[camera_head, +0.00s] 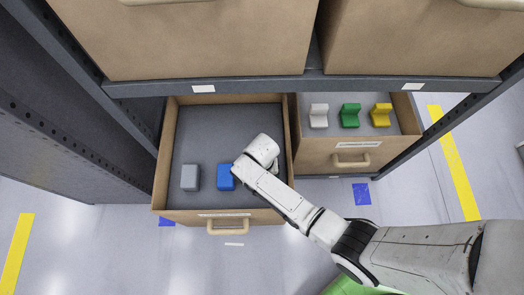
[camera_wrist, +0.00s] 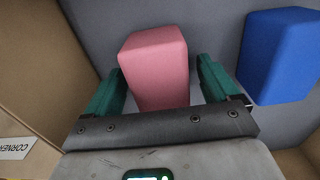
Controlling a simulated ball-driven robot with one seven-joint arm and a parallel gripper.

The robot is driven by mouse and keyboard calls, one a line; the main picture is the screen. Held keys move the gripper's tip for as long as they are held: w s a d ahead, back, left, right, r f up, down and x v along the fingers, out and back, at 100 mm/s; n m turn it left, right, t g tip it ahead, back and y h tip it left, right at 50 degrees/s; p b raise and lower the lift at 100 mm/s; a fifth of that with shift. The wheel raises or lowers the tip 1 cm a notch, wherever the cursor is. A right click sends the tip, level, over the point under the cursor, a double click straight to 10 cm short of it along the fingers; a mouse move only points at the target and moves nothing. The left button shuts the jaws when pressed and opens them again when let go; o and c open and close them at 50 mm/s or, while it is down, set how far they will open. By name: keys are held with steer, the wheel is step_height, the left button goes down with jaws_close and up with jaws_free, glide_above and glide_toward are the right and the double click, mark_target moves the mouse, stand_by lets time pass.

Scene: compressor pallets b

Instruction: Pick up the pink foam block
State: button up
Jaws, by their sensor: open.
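The pink foam block (camera_wrist: 155,68) stands on the grey drawer floor in the wrist view, between the two green fingers of my gripper (camera_wrist: 160,80). The fingers are apart, one on each side of the block. The right finger is close to the block's side; I cannot tell whether it touches. In the head view my arm hides the pink block and my gripper's fingers.
A blue block (camera_head: 226,177) and a grey block (camera_head: 190,178) sit in the same open drawer (camera_head: 158,165); the blue one is near my gripper in the wrist view (camera_wrist: 282,55). A second open drawer (camera_head: 318,158) holds white, green and yellow pieces. A shelf beam (camera_head: 310,85) crosses above.

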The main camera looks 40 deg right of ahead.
steer(key=shift+f, duration=0.25)
steer(key=shift+c, duration=0.3)
steer(key=c, duration=1)
steer(key=shift+r, duration=0.1)
